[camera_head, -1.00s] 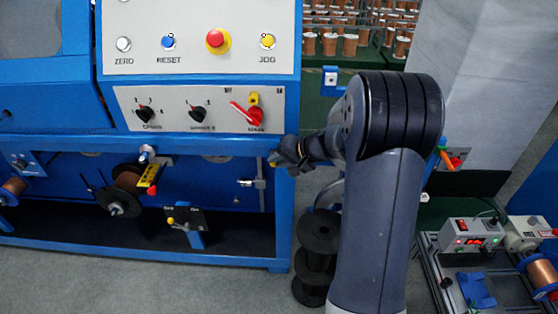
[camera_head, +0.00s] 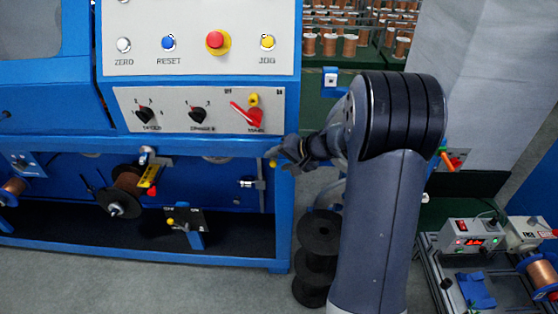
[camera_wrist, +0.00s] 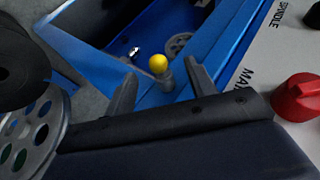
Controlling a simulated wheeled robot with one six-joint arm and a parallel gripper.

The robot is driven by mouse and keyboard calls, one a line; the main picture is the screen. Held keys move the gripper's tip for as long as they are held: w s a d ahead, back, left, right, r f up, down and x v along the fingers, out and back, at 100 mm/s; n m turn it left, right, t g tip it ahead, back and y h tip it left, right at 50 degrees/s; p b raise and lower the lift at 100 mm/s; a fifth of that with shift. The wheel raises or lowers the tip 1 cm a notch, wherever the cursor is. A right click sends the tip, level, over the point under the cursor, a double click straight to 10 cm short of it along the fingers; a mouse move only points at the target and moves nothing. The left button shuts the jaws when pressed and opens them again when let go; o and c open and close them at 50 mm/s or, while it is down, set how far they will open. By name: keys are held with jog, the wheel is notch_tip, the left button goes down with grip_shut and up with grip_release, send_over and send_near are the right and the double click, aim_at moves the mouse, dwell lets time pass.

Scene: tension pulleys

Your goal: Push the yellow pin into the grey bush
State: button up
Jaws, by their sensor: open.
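The yellow pin shows a round yellow head (camera_wrist: 158,64) in the wrist view. It stands over the short grey bush (camera_wrist: 166,82) on the blue machine frame. How deep the pin sits in the bush I cannot tell. My gripper (camera_wrist: 160,70) is open, with one finger on each side of the yellow head and gaps between. In the head view the yellow pin (camera_head: 273,163) is a small spot at the frame's right post, just left of my gripper (camera_head: 284,154). The bush is not clear there.
The red main knob (camera_head: 248,114) is on the panel above, and its red handle (camera_wrist: 298,97) is at right in the wrist view. Black spools (camera_head: 318,236) stand on the floor below my arm. A spool with holes (camera_wrist: 32,132) is at lower left in the wrist view.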

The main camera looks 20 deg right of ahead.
jog(key=s+d+r+p, duration=0.2)
jog(key=d+r, duration=0.3)
jog(key=r, duration=0.1)
jog(key=shift+d, duration=0.3)
jog(key=shift+w+f, duration=0.1)
dwell(0.8)
jog(key=a+f, duration=0.2)
jog(key=w+a+f+b, duration=0.1)
jog(key=f, duration=0.1)
jog(key=a+f+b, duration=0.1)
jog(key=a, duration=0.1)
jog(key=shift+w+a+f, duration=0.3)
jog(key=shift+w+f, duration=0.1)
jog(key=shift+r, duration=0.1)
jog(key=s+d+r+p, duration=0.2)
jog(key=d+r, duration=0.3)
jog(key=r, duration=0.1)
jog(key=s+a+f, duration=0.1)
jog(key=a+f, duration=0.5)
jog(key=shift+s+a+f, duration=0.15)
jog(key=shift+a+f, duration=0.05)
jog(key=shift+a, duration=0.05)
dwell(0.4)
